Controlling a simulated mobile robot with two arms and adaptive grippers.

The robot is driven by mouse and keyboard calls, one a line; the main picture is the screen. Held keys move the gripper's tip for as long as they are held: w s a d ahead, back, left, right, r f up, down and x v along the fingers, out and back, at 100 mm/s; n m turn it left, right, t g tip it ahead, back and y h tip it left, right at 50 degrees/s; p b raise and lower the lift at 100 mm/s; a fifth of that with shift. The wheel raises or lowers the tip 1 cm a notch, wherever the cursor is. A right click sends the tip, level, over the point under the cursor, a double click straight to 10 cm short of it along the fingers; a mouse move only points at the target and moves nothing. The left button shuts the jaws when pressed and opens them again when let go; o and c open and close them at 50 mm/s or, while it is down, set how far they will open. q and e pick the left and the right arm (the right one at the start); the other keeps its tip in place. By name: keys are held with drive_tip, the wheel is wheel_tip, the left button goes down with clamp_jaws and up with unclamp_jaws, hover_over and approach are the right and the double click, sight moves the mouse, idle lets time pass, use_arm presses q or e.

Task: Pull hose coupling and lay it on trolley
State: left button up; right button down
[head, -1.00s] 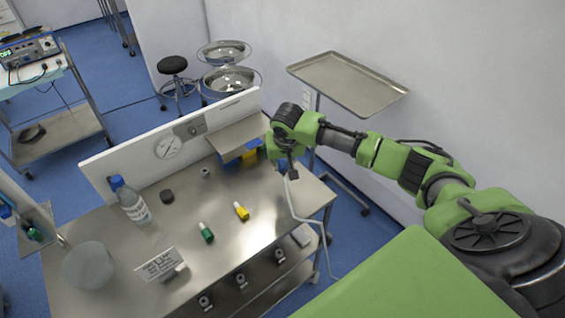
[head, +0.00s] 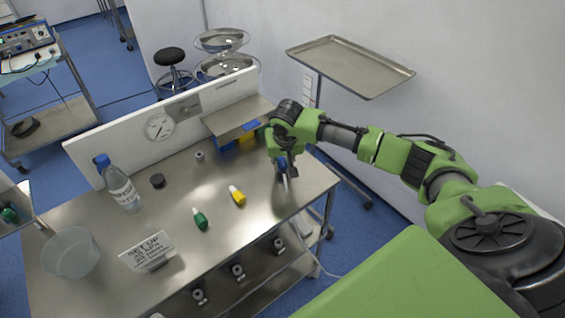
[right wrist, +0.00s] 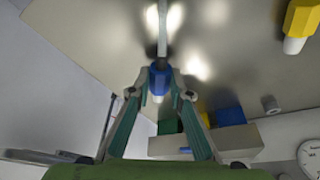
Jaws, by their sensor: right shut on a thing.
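My right gripper (head: 285,163) is shut on a blue hose coupling (right wrist: 158,80), which sits between its fingertips in the right wrist view. A pale hose (right wrist: 162,30) runs from the coupling, away from the gripper. In the head view the coupling is largely hidden by the gripper, with some blue (head: 281,162) showing. The gripper is over the right part of the steel trolley top (head: 225,240); I cannot tell whether the coupling touches it. A yellow coupling (head: 237,195) and a green coupling (head: 200,218) lie on the top. My left gripper is not in view.
A white panel with a gauge (head: 159,127) and a shelf (head: 238,118) line the back. The trolley's right front is clear.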

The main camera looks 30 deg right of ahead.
drive_tip(key=c, duration=1.8)
unclamp_jaws()
drive_tip(key=v, duration=1.2)
